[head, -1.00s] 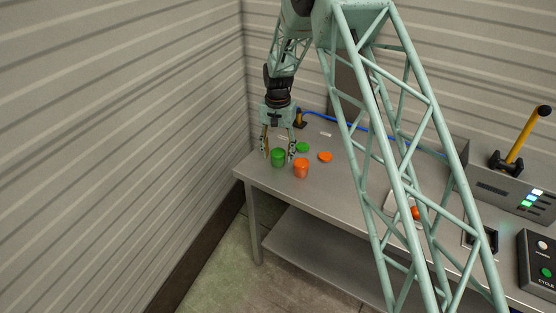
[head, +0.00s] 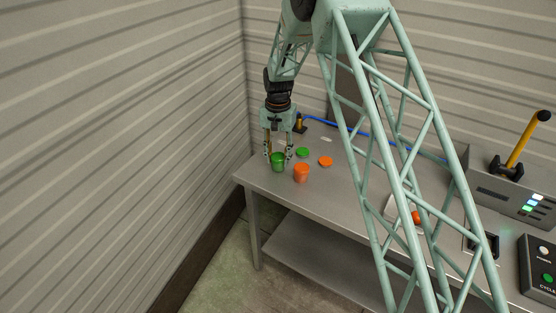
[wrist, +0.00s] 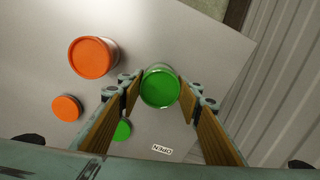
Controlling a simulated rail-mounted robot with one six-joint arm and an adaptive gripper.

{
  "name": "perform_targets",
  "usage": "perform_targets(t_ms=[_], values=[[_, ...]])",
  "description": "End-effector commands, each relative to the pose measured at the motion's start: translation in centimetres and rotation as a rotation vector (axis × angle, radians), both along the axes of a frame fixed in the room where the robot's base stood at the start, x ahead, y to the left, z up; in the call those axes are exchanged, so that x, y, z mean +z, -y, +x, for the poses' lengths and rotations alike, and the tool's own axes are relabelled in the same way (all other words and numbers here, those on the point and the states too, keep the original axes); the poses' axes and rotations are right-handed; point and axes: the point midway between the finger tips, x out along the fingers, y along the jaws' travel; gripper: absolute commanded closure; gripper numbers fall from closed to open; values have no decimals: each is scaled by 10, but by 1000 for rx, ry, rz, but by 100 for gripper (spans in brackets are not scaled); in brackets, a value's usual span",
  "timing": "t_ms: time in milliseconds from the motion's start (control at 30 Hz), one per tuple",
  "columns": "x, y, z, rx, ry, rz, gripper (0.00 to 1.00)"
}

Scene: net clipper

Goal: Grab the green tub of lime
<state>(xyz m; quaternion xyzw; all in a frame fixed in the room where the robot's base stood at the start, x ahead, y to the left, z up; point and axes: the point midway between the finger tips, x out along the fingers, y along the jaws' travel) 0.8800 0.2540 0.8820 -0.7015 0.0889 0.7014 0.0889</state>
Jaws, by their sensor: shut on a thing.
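The green tub (head: 278,163) stands upright near the left end of the metal table. My gripper (head: 278,156) comes down on it from above, with one finger on each side. In the wrist view the green tub (wrist: 160,88) sits between the wooden-faced fingertips (wrist: 157,92), and the gripper is shut on it. The tub's base is hard to make out, so I cannot tell whether it still touches the table.
An orange tub (head: 301,173) stands close to the right of the green one. A corrugated wall (head: 130,130) is at the left. Control boxes (head: 512,190) stand at the right.

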Motion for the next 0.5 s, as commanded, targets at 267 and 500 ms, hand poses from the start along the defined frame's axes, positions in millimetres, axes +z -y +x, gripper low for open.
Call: perform_targets(t_ms=[267,500], values=[[19,0,0,0,0,0,78],[31,2,-6,0,0,0,78]])
